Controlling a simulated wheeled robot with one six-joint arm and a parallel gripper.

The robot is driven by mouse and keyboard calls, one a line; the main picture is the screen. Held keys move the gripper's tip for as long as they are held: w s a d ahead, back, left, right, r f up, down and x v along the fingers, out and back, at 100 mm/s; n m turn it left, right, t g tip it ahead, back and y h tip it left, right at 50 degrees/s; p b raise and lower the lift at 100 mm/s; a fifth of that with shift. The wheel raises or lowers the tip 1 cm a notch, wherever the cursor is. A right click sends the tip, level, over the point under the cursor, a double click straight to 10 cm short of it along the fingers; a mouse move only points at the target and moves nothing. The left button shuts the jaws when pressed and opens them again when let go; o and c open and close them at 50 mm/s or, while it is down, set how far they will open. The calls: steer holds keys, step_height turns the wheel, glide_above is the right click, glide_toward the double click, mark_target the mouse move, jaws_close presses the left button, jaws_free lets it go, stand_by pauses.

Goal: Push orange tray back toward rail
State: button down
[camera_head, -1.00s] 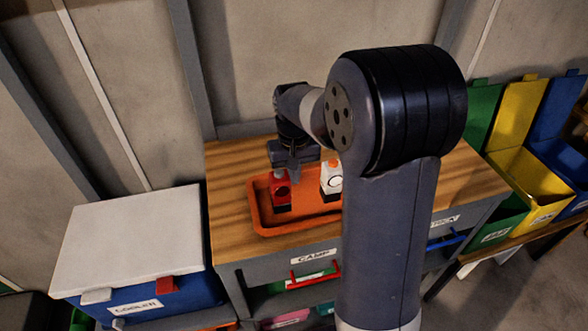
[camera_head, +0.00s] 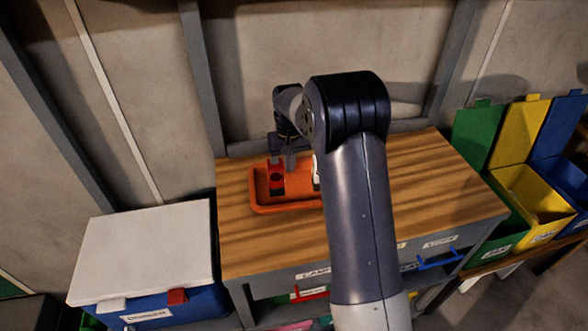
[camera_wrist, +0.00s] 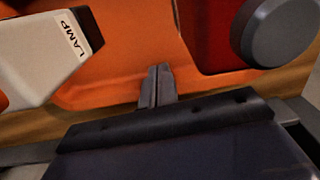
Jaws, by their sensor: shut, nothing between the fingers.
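The orange tray (camera_head: 285,208) lies on the wooden bench top near its back edge. It also shows in the wrist view (camera_wrist: 115,93). A red item (camera_head: 277,180) with a dark round part stands in it, also in the wrist view (camera_wrist: 205,25). A white item labelled LAMP (camera_wrist: 45,55) stands beside it, mostly hidden behind my arm in the head view. My gripper (camera_head: 291,166) points down at the tray between the two items. Its fingertips (camera_wrist: 158,72) are together and empty, overlapping the tray's rim; contact cannot be told. A grey rail (camera_head: 245,147) runs behind the bench.
The bench top (camera_head: 425,190) is bare to the right of my arm. A blue cooler with a white lid (camera_head: 145,250) stands at left. Green, yellow and blue bins (camera_head: 535,190) stand at right. Drawers with red and blue handles (camera_head: 440,262) are in front.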

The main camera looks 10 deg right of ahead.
steer(key=w+p, duration=0.3)
steer(key=w, duration=0.4)
steer(key=shift+w, duration=0.35)
steer(key=shift+r, duration=0.1)
step_height(320, 180, up, 11)
steer(key=shift+f+b, duration=0.2)
steer(key=shift+b, duration=0.1)
step_height(320, 180, down, 11)
steer(key=shift+s+p, duration=0.1)
steer(key=shift+p, duration=0.35)
steer(key=shift+s, duration=0.35)
steer(key=shift+r, duration=0.15)
